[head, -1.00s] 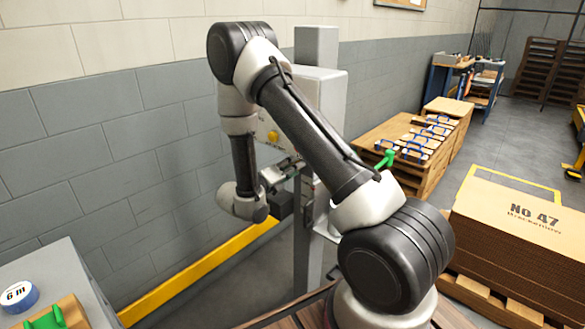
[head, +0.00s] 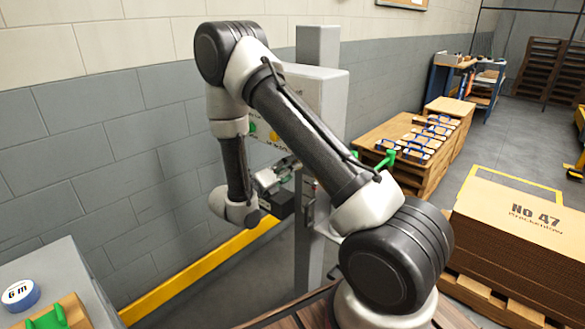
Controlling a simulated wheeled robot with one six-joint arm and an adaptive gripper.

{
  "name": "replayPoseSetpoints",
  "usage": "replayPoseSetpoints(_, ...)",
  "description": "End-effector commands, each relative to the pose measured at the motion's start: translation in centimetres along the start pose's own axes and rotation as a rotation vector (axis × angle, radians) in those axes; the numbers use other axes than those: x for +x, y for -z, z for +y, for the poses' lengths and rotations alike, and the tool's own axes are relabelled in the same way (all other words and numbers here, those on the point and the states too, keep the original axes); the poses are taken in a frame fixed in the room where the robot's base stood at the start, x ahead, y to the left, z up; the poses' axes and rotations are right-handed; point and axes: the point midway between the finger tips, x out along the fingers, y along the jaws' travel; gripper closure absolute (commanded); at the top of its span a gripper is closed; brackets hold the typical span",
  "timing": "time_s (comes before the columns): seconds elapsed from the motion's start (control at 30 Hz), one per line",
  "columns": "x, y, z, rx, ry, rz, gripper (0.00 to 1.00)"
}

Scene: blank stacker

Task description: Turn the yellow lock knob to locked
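The machine is a pale grey box (head: 318,92) on a grey post (head: 318,45) by the wall. A small yellow knob-like part (head: 273,136) shows on its front, partly behind my arm. A green round part (head: 252,127) sits to its left. I cannot read the knob's lock position. My gripper (head: 285,170) is below the yellow part in the picture, close to the post, and looks apart from it. Its fingertips are small and partly lost against the machine, so I cannot tell whether they are open.
A pallet-like table (head: 390,133) with several blue-and-brown pieces stands behind right. A cardboard stack (head: 515,235) marked No 47 is at right. A grey cabinet top (head: 50,275) with a blue-and-white tape roll (head: 20,294) is at lower left. A yellow rail (head: 200,268) runs along the wall.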

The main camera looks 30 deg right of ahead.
Motion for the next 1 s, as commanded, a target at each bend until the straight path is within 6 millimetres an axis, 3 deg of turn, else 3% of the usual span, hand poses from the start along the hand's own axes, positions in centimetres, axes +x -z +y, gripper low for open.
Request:
replayPoseSetpoints(0.2,-5.2,-0.1,0.1,0.000,-0.004,-0.005,0.44)
replayPoseSetpoints(0.4,-8.3,0.0,0.1,-0.002,-0.002,-0.003,0.44)
replayPoseSetpoints(0.57,-9.3,0.0,0.0,-0.001,-0.001,-0.001,0.44)
replayPoseSetpoints(1.0,-9.3,0.0,0.0,0.000,-0.001,0.000,0.44)
